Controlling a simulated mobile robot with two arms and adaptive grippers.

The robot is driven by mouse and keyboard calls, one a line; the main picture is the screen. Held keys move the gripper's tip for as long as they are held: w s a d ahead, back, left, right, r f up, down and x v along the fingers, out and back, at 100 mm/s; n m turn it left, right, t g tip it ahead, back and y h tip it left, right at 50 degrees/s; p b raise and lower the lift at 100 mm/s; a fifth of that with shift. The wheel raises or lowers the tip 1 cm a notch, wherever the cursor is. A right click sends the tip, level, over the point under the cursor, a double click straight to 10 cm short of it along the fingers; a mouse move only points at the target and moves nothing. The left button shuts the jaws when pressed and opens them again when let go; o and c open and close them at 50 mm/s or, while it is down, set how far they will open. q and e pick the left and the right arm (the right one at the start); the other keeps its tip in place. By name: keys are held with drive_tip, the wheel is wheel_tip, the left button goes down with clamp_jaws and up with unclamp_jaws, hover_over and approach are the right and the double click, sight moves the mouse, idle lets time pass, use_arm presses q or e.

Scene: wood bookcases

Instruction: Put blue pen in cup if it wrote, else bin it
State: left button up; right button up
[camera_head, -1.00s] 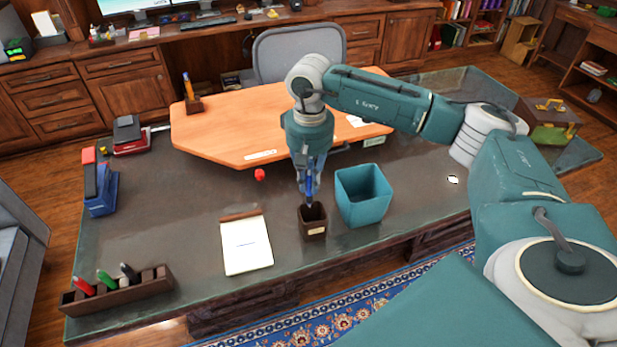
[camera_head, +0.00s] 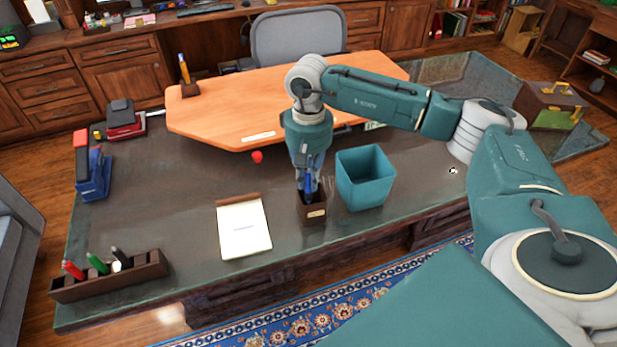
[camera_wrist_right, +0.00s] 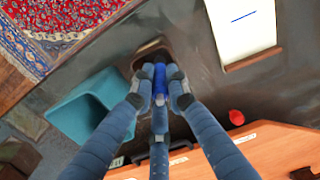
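My right gripper (camera_head: 308,190) points down at the dark brown cup (camera_head: 313,214) near the desk's front edge. It is shut on the blue pen (camera_wrist_right: 160,76), whose lower end is inside the cup's mouth; the tip is hidden. The cup also shows behind the fingertips in the right wrist view (camera_wrist_right: 151,50). The teal bin (camera_head: 365,181) stands just right of the cup. The white notepad (camera_head: 243,229) lies left of the cup and bears a short blue line, clear in the right wrist view (camera_wrist_right: 243,17). My left gripper is out of view.
A pen rack (camera_head: 110,277) with red, green and black pens stands at the front left. A small red object (camera_head: 257,157) lies behind the notepad. An orange desktop (camera_head: 225,110) fills the back. The desk left of the notepad is mostly clear.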

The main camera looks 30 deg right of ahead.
drive_tip(key=o, duration=0.4)
drive_tip(key=shift+r, duration=0.1)
wheel_tip(320, 180, up, 12)
drive_tip(key=shift+f, duration=0.1)
idle(0.8)
